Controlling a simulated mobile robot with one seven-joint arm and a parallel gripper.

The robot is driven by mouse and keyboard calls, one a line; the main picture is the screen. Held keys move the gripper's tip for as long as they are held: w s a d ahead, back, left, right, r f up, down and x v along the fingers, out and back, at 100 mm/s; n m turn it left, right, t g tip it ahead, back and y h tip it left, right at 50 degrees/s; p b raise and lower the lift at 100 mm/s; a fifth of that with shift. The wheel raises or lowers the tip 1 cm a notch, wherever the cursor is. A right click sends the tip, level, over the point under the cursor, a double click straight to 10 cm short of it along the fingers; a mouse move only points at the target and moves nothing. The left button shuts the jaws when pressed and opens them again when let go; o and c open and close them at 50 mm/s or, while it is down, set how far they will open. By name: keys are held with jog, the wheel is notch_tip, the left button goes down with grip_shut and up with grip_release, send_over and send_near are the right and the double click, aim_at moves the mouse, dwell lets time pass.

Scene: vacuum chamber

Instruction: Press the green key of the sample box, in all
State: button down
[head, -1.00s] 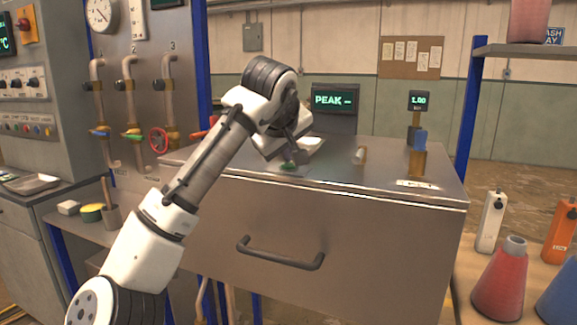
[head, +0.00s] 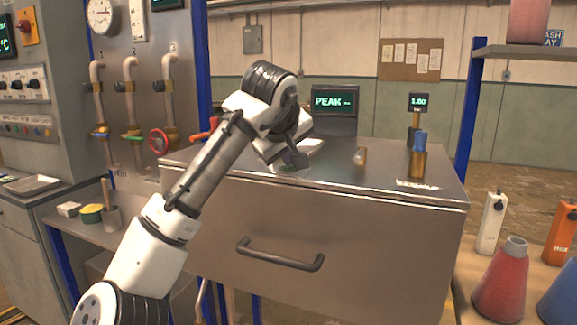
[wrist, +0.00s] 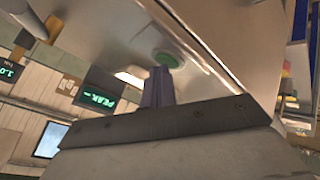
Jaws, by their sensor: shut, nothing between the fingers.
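The sample box appears to be the large steel box (head: 340,225) with a dark handle on its front. Its green key (wrist: 167,58) is a round button on the top face, seen clearly in the wrist view. In the head view the green key (head: 287,169) is mostly hidden behind my gripper. My gripper (head: 299,163) is shut and empty, pointing down at the top's left part. In the wrist view its grey fingers (wrist: 159,80) end right by the key's edge. I cannot tell whether they touch it.
A screen (head: 334,100) reading PEAK stands behind the box top. Pipes and valves (head: 158,141) are at the left. The top's middle is clear.

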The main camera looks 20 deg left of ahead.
aim_at(288, 168)
jog(key=shift+r+p, duration=0.6)
jog(key=shift+r, duration=0.15)
jog(key=shift+r, duration=0.1)
notch_tip(288, 168, up, 5)
jog(key=p, duration=0.4)
dwell(0.5)
